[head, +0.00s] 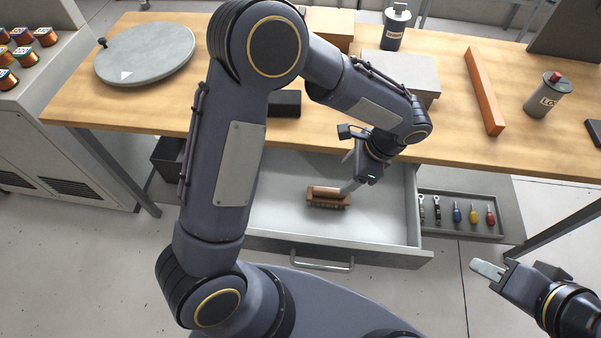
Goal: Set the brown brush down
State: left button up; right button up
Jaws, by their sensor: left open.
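The brown brush (328,197) lies in the open grey drawer (278,212) under the workbench, in the head view. Its long side runs left to right, with a darker edge towards me. My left gripper (347,174) reaches down over the drawer, just above and right of the brush. Its jaws are open, and one pale finger is close to the brush's right end. I cannot tell whether that finger touches it. My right gripper (488,270) is at the lower right, away from the brush, with a pale finger showing.
The wooden workbench (450,140) carries a round grey turntable (146,55), an orange bar (484,90), boxes and canisters (547,95). The drawer front has a metal handle (321,264). A tool tray (459,214) with small coloured tools sits right of the drawer. The drawer floor left of the brush is clear.

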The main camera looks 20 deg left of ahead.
pick_arm(q)
jog(key=s+a+r+n+t+h, duration=0.1)
jog(key=s+a+r+n+h, duration=0.4)
jog(key=s+a+r+n, duration=0.45)
jog(key=s+a+r+n+t+h, duration=0.3)
jog(key=s+a+r+n+t, duration=0.1)
jog(key=s+n, duration=0.3)
jog(key=shift+s+t, duration=0.5)
jog(key=shift+t, duration=0.4)
jog(key=shift+r, duration=0.1)
